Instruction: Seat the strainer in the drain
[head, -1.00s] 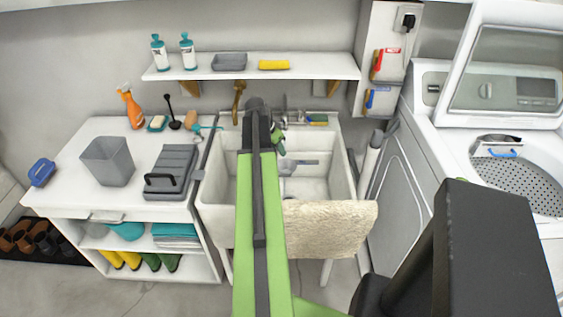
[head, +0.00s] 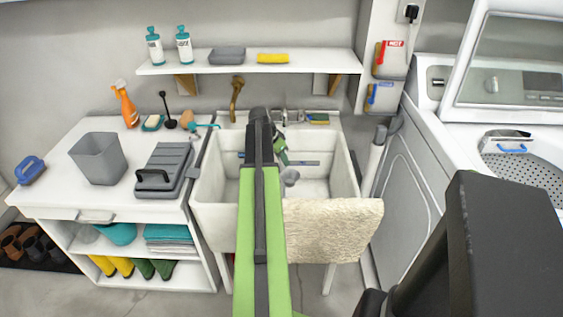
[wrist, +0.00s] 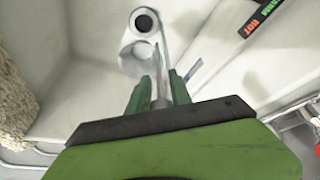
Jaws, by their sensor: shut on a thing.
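My gripper (wrist: 157,88) points down into the white sink (head: 215,205); its green fingers also show in the head view (head: 281,153). It is shut on the thin pale stem of the grey strainer (wrist: 137,59). The strainer's round, cup-like end extends past the fingertips and also shows in the head view (head: 290,177), above the basin floor. The drain (wrist: 144,22) is a dark round hole with a pale ring in the wrist view, just beyond the strainer and apart from it in the picture. My arm hides the drain in the head view.
A cream towel (head: 330,228) hangs over the sink's front right rim. A brass tap (head: 236,98) stands behind the basin. A blue strip (wrist: 193,69) lies near my fingers. The counter (head: 110,205) is at left, the washing machine (head: 440,190) at right.

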